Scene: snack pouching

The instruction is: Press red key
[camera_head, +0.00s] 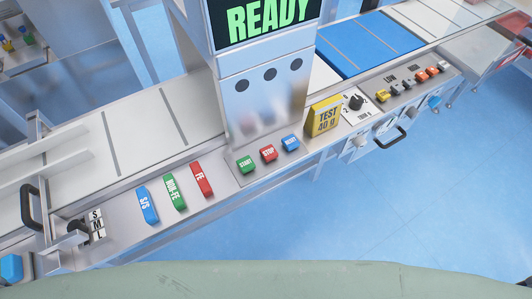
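A red key marked STOP (268,153) sits on the steel ledge in front of the machine column. It stands between a green key marked START (246,164) and a blue key (290,142) whose label is too small to read surely. A red bar marked FE (201,180) lies farther left on the same ledge. Neither of my grippers is in view. Nothing covers the red key.
The column (262,100) carries a READY display (265,22). A green NON-FE bar (173,193), a blue S/S bar (146,206) and a yellow TEST block (323,118) lie along the ledge.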

